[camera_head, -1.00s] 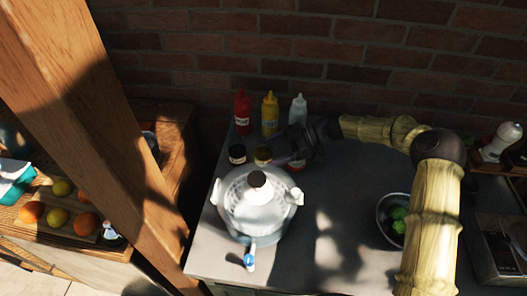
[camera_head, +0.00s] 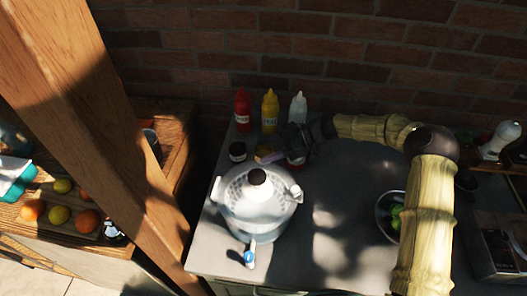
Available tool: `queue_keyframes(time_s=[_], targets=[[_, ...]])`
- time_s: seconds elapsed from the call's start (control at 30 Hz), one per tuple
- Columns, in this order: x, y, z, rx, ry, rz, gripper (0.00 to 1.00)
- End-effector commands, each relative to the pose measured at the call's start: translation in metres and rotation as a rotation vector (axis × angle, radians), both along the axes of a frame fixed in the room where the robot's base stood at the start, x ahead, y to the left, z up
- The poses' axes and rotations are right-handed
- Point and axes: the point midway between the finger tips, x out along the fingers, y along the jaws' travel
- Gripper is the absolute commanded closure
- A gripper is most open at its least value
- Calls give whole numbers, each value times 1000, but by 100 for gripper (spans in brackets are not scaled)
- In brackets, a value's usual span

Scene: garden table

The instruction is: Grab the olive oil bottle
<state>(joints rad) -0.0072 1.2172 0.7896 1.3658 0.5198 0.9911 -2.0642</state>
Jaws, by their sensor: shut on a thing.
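My gripper (camera_head: 279,149) is at the back left of the grey counter, behind the white salad spinner. It is shut on a small tan-topped item (camera_head: 267,154), which is mostly hidden by the fingers and the spinner. I cannot tell for sure whether this item is the olive oil bottle. A red squeeze bottle (camera_head: 242,110), a yellow one (camera_head: 270,111) and a clear white one (camera_head: 298,108) stand upright behind the gripper. A dark-lidded jar (camera_head: 238,152) stands left of the gripper. A red-and-white labelled container (camera_head: 296,162) shows just below the gripper, partly hidden.
The salad spinner (camera_head: 257,200) stands close in front of the gripper. A bowl with green food (camera_head: 392,214) is at the right, partly behind my arm. The middle of the counter (camera_head: 335,225) is clear. A wooden post (camera_head: 105,130) rises at the left; a brick wall closes the back.

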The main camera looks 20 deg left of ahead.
Motion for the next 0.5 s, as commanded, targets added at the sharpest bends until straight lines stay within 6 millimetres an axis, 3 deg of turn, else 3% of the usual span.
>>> queue_keyframes(time_s=[0.5], targets=[[0, 0, 6, 2, -1, 1, 79]])
